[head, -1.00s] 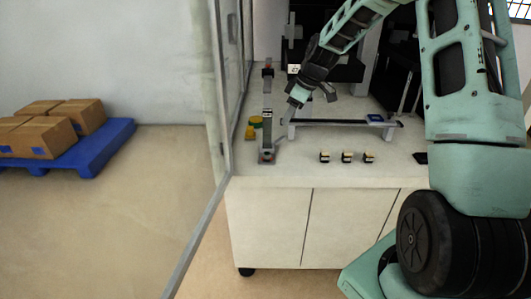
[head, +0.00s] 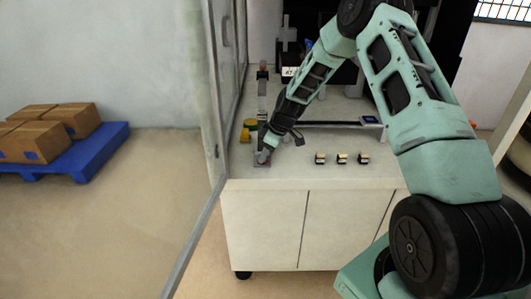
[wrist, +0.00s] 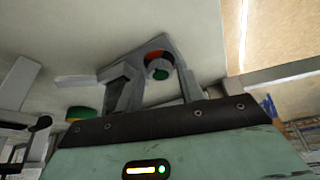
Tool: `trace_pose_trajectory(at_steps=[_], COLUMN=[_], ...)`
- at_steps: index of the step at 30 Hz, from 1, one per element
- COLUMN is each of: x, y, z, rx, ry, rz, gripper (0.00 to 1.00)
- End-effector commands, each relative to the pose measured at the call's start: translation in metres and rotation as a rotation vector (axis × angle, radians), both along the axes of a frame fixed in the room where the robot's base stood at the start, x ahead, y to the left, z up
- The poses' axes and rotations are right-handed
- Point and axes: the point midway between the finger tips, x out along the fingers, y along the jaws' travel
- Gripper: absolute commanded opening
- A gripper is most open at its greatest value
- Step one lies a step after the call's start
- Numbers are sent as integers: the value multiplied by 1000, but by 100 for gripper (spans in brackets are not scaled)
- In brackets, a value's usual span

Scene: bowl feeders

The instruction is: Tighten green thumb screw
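The green thumb screw (wrist: 160,75) shows as a small green spot beside a round dark and red part, on a grey bracket (wrist: 155,45) in the wrist view. My gripper (wrist: 155,82) has its two grey fingers apart, one on each side of the screw in the picture. I cannot tell whether they touch it. In the head view my gripper (head: 266,153) is low over the near end of the upright grey fixture (head: 262,100). The screw itself is hidden or too small to tell there.
A yellow and green piece (head: 248,130) stands left of the fixture. Several small dark and cream parts (head: 341,159) line the front of the white cabinet top (head: 350,178). A glass panel (head: 215,110) stands close on the left. Boxes on a blue pallet (head: 75,160) lie beyond it.

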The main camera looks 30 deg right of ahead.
Motion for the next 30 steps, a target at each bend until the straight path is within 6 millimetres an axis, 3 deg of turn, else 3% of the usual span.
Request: trace_pose_trajectory(at_steps=[7, 11, 22, 30], x=[0, 0, 0, -2], y=[0, 0, 1, 3], z=[-1, -1, 0, 0], rx=[0, 0, 0, -1], ry=[0, 0, 0, 0], rz=[0, 0, -38, -199], gripper=[38, 5, 6, 6])
